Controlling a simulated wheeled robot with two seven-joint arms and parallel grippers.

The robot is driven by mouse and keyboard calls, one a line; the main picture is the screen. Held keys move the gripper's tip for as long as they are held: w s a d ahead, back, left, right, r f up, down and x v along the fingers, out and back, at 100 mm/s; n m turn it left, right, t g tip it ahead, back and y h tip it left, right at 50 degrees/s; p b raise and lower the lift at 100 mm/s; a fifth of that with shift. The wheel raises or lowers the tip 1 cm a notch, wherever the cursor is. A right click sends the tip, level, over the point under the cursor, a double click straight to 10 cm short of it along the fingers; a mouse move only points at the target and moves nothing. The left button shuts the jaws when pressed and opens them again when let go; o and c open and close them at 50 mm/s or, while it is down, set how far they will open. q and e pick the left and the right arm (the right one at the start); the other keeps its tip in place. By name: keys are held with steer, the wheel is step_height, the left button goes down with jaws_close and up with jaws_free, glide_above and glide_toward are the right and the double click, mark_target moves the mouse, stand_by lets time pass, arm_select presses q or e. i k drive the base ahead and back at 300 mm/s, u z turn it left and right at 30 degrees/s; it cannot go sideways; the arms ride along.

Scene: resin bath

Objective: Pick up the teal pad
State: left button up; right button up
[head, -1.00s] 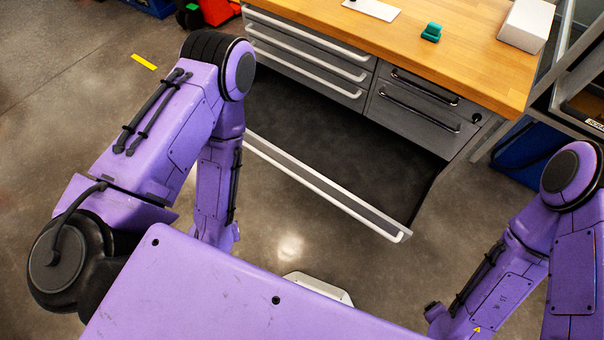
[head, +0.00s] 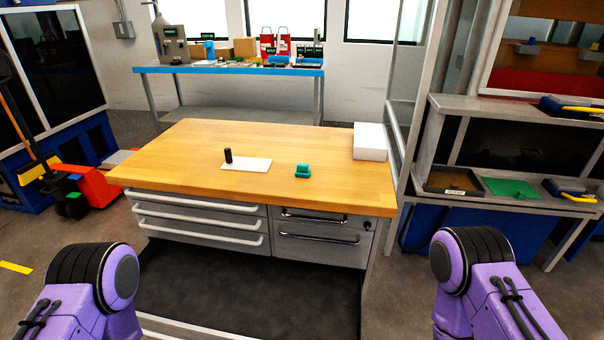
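A small teal pad (head: 302,171), stepped in shape, rests on the wooden top of the workbench (head: 200,140), near its front edge and right of centre. It stands apart from the things around it. Only the upper parts of my two purple arms show, at the lower left and lower right of the head view. Both of my grippers are outside the view.
Left of the pad, a black cylinder (head: 228,156) stands on a white sheet (head: 247,164). A white box (head: 370,141) sits at the bench's right end. A shelf rack (head: 470,103) stands to the right. A blue-edged table (head: 232,69) with equipment stands behind.

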mark_target(303, 171)
steer(key=u, duration=1.5)
steer(key=i, duration=0.95)
steer(key=z, duration=2.3)
